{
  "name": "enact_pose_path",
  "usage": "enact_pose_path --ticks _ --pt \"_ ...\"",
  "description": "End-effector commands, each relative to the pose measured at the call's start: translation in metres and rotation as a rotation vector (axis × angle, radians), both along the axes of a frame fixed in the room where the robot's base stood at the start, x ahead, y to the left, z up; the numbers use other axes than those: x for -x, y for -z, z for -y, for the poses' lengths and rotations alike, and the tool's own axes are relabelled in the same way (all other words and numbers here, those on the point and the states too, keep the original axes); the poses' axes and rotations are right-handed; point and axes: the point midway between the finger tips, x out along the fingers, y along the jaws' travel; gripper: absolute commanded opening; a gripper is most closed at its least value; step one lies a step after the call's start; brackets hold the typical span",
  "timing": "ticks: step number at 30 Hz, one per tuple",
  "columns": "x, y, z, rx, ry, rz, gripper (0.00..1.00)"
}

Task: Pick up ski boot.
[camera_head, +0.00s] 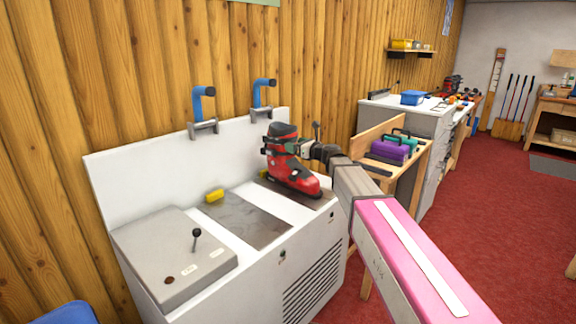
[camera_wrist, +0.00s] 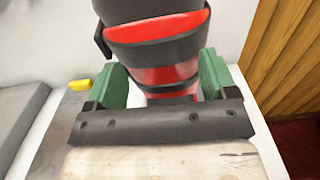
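The ski boot (camera_head: 292,172) is red and black and stands upright on the right part of the white bench top, toe to the lower right. My gripper (camera_head: 284,147) is at its upper shaft, reaching in from the right. In the wrist view, the boot shaft (camera_wrist: 165,75) sits between my two green fingers (camera_wrist: 163,72), one on each side. The fingers are spread wide. A narrow gap shows beside the lower left of the shaft. Whether both pads press on the boot cannot be told. The sole is hidden in the wrist view.
The white bench (camera_head: 185,205) has a grey lidded box (camera_head: 172,262) at left and a yellow block (camera_head: 214,195) behind. Blue-handled clamps (camera_head: 203,105) rise from its backboard. A wooden stand with a purple case (camera_head: 390,151) is on the right. Wood wall is behind.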

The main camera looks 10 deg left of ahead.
Motion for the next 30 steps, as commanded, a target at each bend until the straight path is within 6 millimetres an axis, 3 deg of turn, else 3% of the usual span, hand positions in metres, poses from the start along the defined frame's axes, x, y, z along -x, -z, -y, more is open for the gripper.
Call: enact_pose_path --ticks 1,6,17,30 --pt "0.000 0.000 0.000 0.000 0.000 0.000 0.61" --pt "0.000 0.000 0.000 0.000 0.000 0.000 0.06" --pt "0.000 -0.005 0.000 -0.003 -0.001 0.002 0.04" --pt "0.000 -0.040 0.000 -0.002 -0.001 0.001 0.04"
